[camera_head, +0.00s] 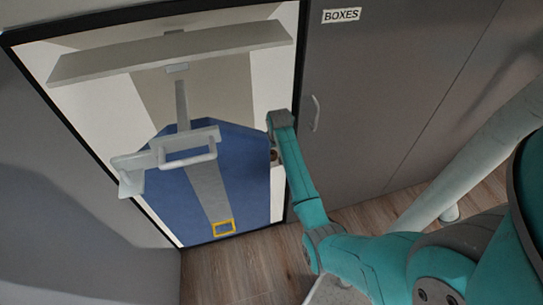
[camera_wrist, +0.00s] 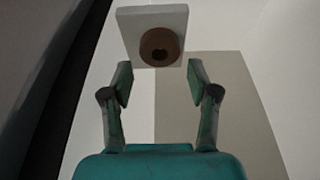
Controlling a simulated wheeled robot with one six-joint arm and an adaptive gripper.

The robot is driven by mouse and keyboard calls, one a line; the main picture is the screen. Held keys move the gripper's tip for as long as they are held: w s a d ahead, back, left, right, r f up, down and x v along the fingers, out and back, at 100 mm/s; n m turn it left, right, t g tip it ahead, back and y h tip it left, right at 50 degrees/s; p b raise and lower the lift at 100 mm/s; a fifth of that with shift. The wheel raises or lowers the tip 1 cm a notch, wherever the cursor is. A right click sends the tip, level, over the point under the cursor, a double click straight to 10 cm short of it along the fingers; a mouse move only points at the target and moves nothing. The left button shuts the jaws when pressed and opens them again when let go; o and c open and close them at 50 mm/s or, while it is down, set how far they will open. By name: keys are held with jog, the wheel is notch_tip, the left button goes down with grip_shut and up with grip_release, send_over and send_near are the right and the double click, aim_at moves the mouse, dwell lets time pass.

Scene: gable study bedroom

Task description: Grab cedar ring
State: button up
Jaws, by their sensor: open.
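The cedar ring (camera_wrist: 147,40) is a brown, thick-walled ring with a dark hole, seen face-on in the wrist view. It sits against a pale square plate (camera_wrist: 130,22). My gripper (camera_wrist: 159,80) is open and empty. Its two teal fingers stand apart below the ring in the picture, and the ring lies ahead, roughly in line with the gap. No contact shows. In the head view a small brown patch, seemingly the ring (camera_head: 274,155), shows beside my teal arm, which partly covers it. The fingers cannot be made out there.
A dark-framed recess (camera_head: 120,110) holds a blue panel (camera_head: 165,200) with a grey stripe, and pale brackets (camera_head: 150,160) stick out before it. A pale shelf (camera_head: 170,52) is above. Grey doors (camera_head: 400,90) with a handle and a BOXES label stand right. Wooden floor (camera_head: 245,265) lies below.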

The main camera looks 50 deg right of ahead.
jog(key=shift+x, duration=2.5)
jog(key=shift+w, duration=0.1)
jog(key=c, duration=0.6)
jog(key=shift+r, duration=0.1)
